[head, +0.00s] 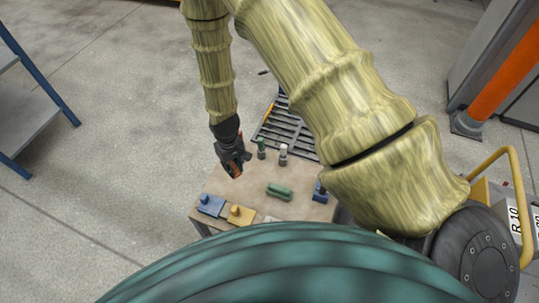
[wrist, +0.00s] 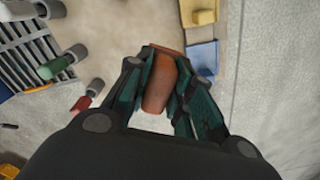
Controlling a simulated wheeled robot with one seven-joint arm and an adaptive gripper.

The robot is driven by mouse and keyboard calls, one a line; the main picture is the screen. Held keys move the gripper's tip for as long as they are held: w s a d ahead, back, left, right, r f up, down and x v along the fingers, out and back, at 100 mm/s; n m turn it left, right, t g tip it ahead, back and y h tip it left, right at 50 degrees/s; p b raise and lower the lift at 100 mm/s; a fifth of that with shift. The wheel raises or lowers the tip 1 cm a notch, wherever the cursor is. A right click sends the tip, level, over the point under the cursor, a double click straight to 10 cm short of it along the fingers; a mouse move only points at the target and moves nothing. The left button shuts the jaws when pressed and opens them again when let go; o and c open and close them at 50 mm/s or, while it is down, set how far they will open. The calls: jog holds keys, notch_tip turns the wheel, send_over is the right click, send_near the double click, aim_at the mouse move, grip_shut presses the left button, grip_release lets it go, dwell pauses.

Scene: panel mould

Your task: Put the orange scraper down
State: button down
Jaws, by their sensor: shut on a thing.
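My gripper (head: 234,168) hangs over the left part of the small tan table in the head view. In the wrist view my gripper (wrist: 163,70) has its green-lined fingers shut on the orange scraper (wrist: 158,85). The scraper's brownish-orange body lies between the fingers, and its far end shows just beyond the fingertips. In the head view only a small orange patch of it shows at the gripper. I cannot tell how high it is above the table.
The table (head: 243,185) holds a blue block (head: 211,206), a yellow block (head: 240,215), a green piece (head: 279,191) and a blue piece (head: 320,192). Bare tabletop shows around the green piece.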

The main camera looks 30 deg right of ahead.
jog(key=w+d+f+n+b, duration=0.1)
jog(key=w+f+n+b, duration=0.4)
jog(key=b, duration=2)
jog(key=shift+w+d+f+n, duration=0.4)
jog(key=shift+w+f, duration=0.5)
jog(key=shift+w, duration=0.2)
jog(key=shift+f+b, duration=2.35)
jog(key=shift+f, duration=2.55)
jog(key=shift+f, duration=0.15)
jog(key=c, duration=1.3)
grip_release()
jog(key=shift+o, duration=0.2)
notch_tip(320, 180, up, 12)
jog(key=p, duration=0.5)
